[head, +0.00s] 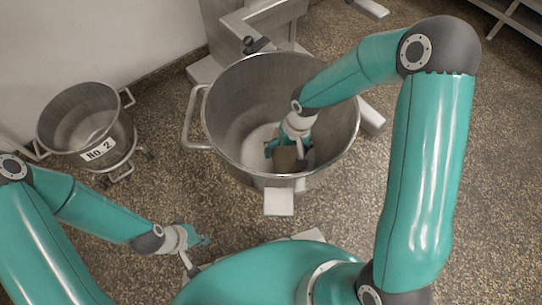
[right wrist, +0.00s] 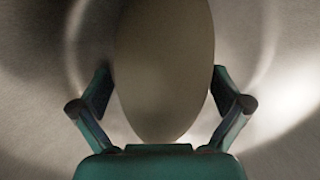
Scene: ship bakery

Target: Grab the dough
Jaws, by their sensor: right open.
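The dough (head: 285,160) is a brownish lump low inside the big steel mixing bowl (head: 222,125). In the right wrist view the dough (right wrist: 163,65) is a smooth, dull oval filling the middle. My right gripper (head: 288,152) reaches down into the bowl. Its open fingers (right wrist: 160,85) stand on either side of the dough, close to its edges; I cannot tell whether they touch it. In the head view the gripper and wrist partly cover the dough. My left gripper (head: 203,240) is outside the bowl, low at the front left, and too small to read.
A smaller steel bowl (head: 72,112) labelled "No. 2" stands on a wheeled base at the left. The big bowl has a side handle (head: 190,122) and stands by a grey machine (head: 238,30). Speckled floor (head: 150,195) is clear between the bowls. A shelf (head: 515,18) is at the upper right.

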